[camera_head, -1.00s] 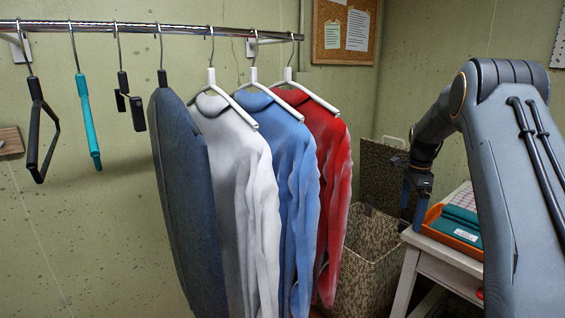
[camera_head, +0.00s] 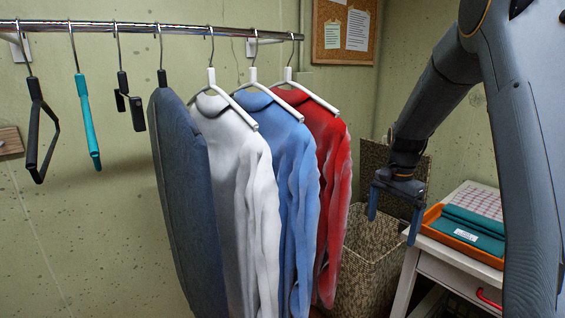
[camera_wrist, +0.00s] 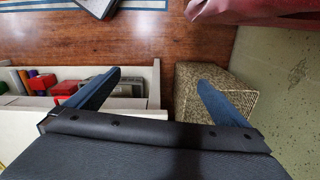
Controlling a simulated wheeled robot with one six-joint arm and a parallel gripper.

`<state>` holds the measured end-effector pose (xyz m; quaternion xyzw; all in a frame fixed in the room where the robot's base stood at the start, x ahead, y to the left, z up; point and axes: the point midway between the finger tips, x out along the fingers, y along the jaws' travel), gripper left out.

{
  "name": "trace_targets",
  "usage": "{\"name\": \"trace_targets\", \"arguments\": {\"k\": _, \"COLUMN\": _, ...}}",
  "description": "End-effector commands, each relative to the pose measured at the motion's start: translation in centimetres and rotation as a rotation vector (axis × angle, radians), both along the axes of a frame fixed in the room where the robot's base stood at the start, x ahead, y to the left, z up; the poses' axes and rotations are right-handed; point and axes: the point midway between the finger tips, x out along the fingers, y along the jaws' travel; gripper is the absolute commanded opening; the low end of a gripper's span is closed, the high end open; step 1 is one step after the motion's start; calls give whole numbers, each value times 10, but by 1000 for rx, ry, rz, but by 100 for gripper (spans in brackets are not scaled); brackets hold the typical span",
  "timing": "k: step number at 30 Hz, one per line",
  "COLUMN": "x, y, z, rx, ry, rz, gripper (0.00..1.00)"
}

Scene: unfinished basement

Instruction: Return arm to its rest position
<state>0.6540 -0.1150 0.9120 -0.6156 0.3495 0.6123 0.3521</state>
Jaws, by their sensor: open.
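My gripper (camera_head: 391,222) shows in the head view at the right, pointing down with its two blue fingers spread apart and nothing between them. It hangs in front of the woven hamper (camera_head: 362,262) and left of the white table (camera_head: 452,272). In the wrist view the open fingers of my gripper (camera_wrist: 158,92) frame the gap between an open drawer (camera_wrist: 157,85) and the hamper (camera_wrist: 187,85). My arm comes down from the upper right of the head view.
A rail (camera_head: 130,29) holds several hangers, with a dark garment (camera_head: 185,200), a white shirt (camera_head: 240,170), a blue shirt (camera_head: 290,190) and a red shirt (camera_head: 332,165). An orange tray (camera_head: 437,232) with folded teal cloth (camera_head: 470,228) sits on the table. The drawer holds several small items.

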Motion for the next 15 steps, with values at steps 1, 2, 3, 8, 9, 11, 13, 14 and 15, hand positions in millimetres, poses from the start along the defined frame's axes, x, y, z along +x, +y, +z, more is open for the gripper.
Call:
{"name": "trace_targets", "arguments": {"k": 1, "x": -25, "y": 18, "z": 5, "rx": -1, "ry": -1, "rz": 95, "gripper": 100}}
{"name": "trace_targets", "arguments": {"k": 2, "x": -39, "y": 27, "z": 6, "rx": -1, "ry": -2, "rz": 155, "gripper": 100}}
{"name": "trace_targets", "arguments": {"k": 3, "x": -59, "y": 38, "z": 6, "rx": -1, "ry": -3, "rz": 235, "gripper": 100}}
{"name": "trace_targets", "arguments": {"k": 8, "x": -135, "y": 74, "z": 3, "rx": -4, "ry": -7, "rz": 525, "gripper": 100}}
{"name": "trace_targets", "arguments": {"k": 9, "x": -151, "y": 81, "z": 2, "rx": -4, "ry": -8, "rz": 584, "gripper": 100}}
{"name": "trace_targets", "arguments": {"k": 11, "x": -172, "y": 88, "z": 0, "rx": -5, "ry": -9, "rz": 659, "gripper": 100}}
{"name": "trace_targets", "arguments": {"k": 13, "x": -194, "y": 95, "z": -3, "rx": -6, "ry": -10, "rz": 737, "gripper": 100}}
{"name": "trace_targets", "arguments": {"k": 14, "x": -204, "y": 98, "z": -4, "rx": -6, "ry": -8, "rz": 768, "gripper": 100}}
{"name": "trace_targets", "arguments": {"k": 15, "x": -215, "y": 101, "z": -6, "rx": -6, "ry": -8, "rz": 806, "gripper": 100}}
